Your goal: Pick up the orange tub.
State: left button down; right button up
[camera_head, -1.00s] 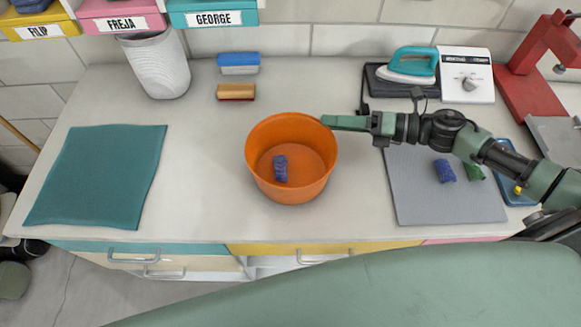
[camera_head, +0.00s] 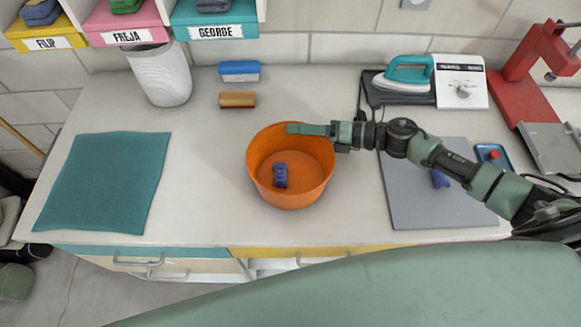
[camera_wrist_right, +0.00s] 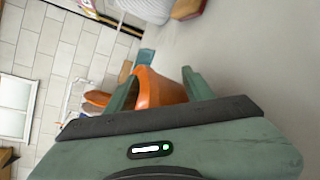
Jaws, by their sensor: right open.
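The orange tub (camera_head: 290,196) stands upright on the white worktop, with a dark blue bundle (camera_head: 281,174) on its floor. My right gripper (camera_head: 290,128) reaches in from the right, its fingers over the tub's far right rim. In the right wrist view the tub (camera_wrist_right: 158,88) shows between the two spread fingers of the right gripper (camera_wrist_right: 155,92), which is open. Whether a finger touches the tub cannot be told. My left gripper is in neither view.
A teal mat (camera_head: 105,182) lies at the left and a grey mat (camera_head: 425,195) at the right. Behind the tub are a sponge-like block (camera_head: 237,100), a blue block (camera_head: 240,71) and a white bin (camera_head: 161,74). An iron (camera_head: 408,70) stands back right.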

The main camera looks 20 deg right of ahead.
grip_shut()
dwell(1.3)
